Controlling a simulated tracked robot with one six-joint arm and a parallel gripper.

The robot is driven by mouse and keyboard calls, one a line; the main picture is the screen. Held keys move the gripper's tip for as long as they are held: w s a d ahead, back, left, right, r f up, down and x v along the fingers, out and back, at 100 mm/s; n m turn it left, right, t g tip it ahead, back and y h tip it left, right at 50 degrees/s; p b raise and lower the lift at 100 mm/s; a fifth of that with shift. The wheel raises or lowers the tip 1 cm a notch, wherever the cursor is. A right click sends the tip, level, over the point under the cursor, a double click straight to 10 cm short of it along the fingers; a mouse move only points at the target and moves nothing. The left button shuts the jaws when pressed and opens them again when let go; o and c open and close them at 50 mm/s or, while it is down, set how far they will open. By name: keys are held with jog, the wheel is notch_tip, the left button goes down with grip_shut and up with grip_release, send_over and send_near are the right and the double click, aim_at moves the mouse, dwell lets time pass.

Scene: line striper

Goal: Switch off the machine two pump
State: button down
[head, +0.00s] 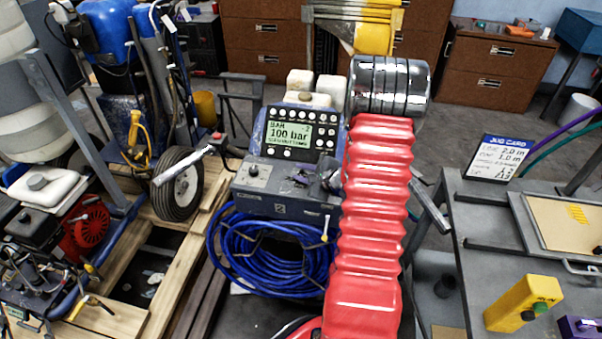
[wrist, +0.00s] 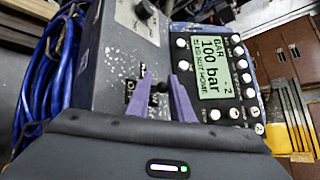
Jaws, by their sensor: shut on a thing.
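Machine two is a grey-blue console (head: 283,206) with a "2" on its front. Its display (head: 289,134) reads "BAR" and "100 bar"; the display also shows in the wrist view (wrist: 211,72). My gripper (wrist: 160,82) has purple fingers shut on a small dark switch knob (wrist: 162,87) on the console's sloping top. In the head view my gripper (head: 316,178) is at the right of that top, and the switch is hidden. A round dial knob (head: 254,170) is at the left of the top, apart from the fingers.
A coiled blue hose (head: 262,262) hangs below the console. A wheeled machine with a black tire (head: 180,184) stands to the left. A grey bench (head: 474,218) with a yellow box (head: 523,303) and a sign card (head: 499,158) is to the right.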

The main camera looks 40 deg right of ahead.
jog(key=shift+s+a+f+n+t+h, duration=0.15)
jog(key=shift+s+n+t+h, duration=0.2)
jog(key=shift+t, duration=0.2)
jog(key=shift+s+a+f+n+t+h, duration=0.1)
jog(key=shift+s+n+t+h, duration=0.1)
jog(key=shift+n+t+h, duration=0.3)
dwell(0.7)
jog(key=c, duration=1.7)
grip_release()
jog(key=shift+c, duration=0.2)
jog(key=shift+a, duration=0.1)
jog(key=v, duration=1.3)
jog(key=shift+s, duration=0.4)
